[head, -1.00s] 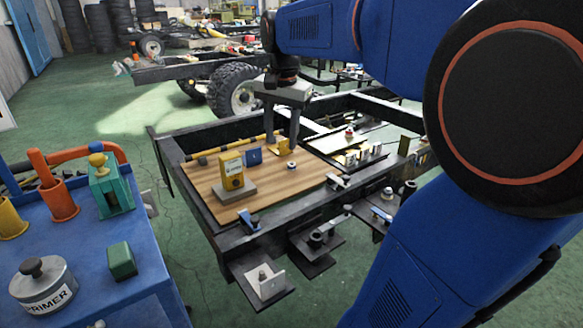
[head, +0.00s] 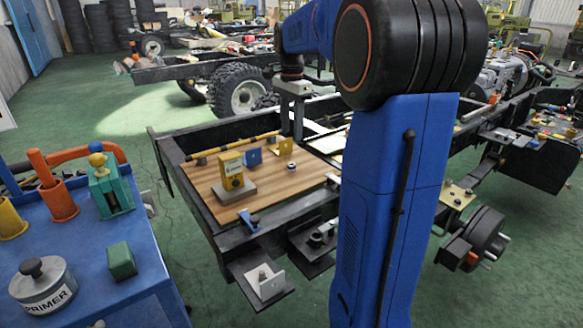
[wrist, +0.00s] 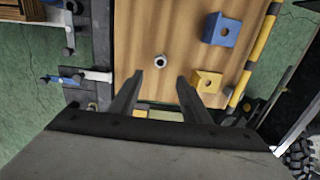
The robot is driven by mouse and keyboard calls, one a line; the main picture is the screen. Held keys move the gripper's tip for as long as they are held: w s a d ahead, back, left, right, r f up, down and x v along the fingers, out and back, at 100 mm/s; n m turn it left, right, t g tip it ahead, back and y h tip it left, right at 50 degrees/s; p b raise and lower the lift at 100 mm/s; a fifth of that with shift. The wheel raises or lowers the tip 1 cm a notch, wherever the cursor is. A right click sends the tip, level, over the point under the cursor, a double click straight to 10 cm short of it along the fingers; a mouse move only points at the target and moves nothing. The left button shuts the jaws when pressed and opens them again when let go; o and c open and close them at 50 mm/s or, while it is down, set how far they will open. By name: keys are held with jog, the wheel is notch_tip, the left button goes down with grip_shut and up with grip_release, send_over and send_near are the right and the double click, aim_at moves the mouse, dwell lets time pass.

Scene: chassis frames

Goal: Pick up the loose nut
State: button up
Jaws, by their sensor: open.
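The loose nut (head: 291,166) is a small pale ring with a dark hole, lying on the wooden board (head: 270,188) near its right part. In the wrist view the nut (wrist: 160,60) lies on bare wood, just beyond the fingertips and roughly centred between them. My gripper (wrist: 159,79) is open, with nothing between its fingers. In the head view my gripper (head: 292,136) hangs above the far side of the board, behind the nut, with its fingers pointing down. The nut is fully visible in both views.
A yellow holed block (wrist: 207,82) stands close to the right finger in the wrist view, with a blue block (wrist: 222,29) beyond it. A yellow-and-black bar (head: 235,147) runs along the board's far edge. A yellow device (head: 230,170) stands on the board's left.

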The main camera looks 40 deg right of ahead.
aim_at(291, 166)
notch_tip(291, 166, down, 12)
jog(key=shift+d+r, duration=0.1)
jog(key=shift+r, duration=0.05)
dwell(0.5)
jog(key=c, duration=1)
